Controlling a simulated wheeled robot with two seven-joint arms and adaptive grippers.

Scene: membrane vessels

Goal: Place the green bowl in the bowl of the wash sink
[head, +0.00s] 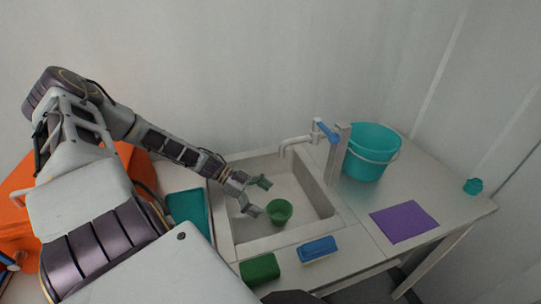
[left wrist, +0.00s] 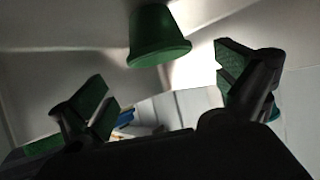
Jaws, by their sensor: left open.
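The green bowl (head: 279,211) sits in the basin of the white wash sink (head: 243,218), toward its front middle. My left gripper (head: 259,196) reaches into the sink from the left, with its fingers spread open beside the bowl. In the left wrist view the bowl (left wrist: 157,38) is ahead of the open fingers (left wrist: 165,85), with a gap between it and them. Nothing is held between the fingers. My right gripper is not in view.
A faucet (head: 299,141) with a blue handle stands at the sink's back right. A blue brush or sponge (head: 317,249) and green block (head: 260,269) lie in front. A teal tray (head: 188,209) is left.

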